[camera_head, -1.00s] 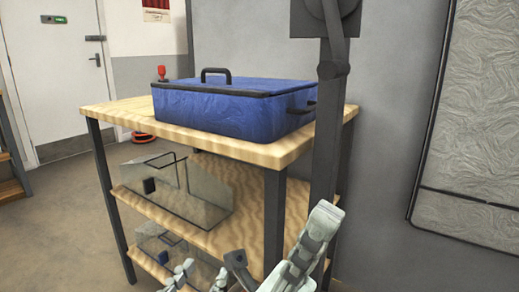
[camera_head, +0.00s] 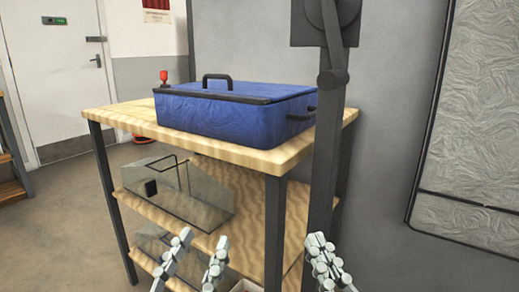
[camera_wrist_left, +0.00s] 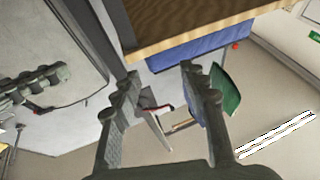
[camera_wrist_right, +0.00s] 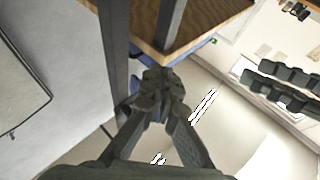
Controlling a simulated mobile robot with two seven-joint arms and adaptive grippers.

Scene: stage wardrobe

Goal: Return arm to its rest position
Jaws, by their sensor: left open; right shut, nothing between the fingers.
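My left gripper (camera_head: 203,240) is at the bottom of the head view, in front of the shelf unit, with its two fingers apart and nothing between them. It also shows open in the left wrist view (camera_wrist_left: 160,76). My right gripper (camera_head: 317,242) is to its right, in front of the dark post, with its fingers together. In the right wrist view its fingertips (camera_wrist_right: 161,80) meet with nothing held. Both grippers are apart from the shelf unit as far as I can tell.
A blue lidded case (camera_head: 235,115) sits on the wooden shelf unit's top (camera_head: 125,116). A clear bin (camera_head: 180,190) is on the shelf below. A dark post (camera_head: 327,135) stands at the unit's right. Floor at left (camera_head: 60,215) is clear.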

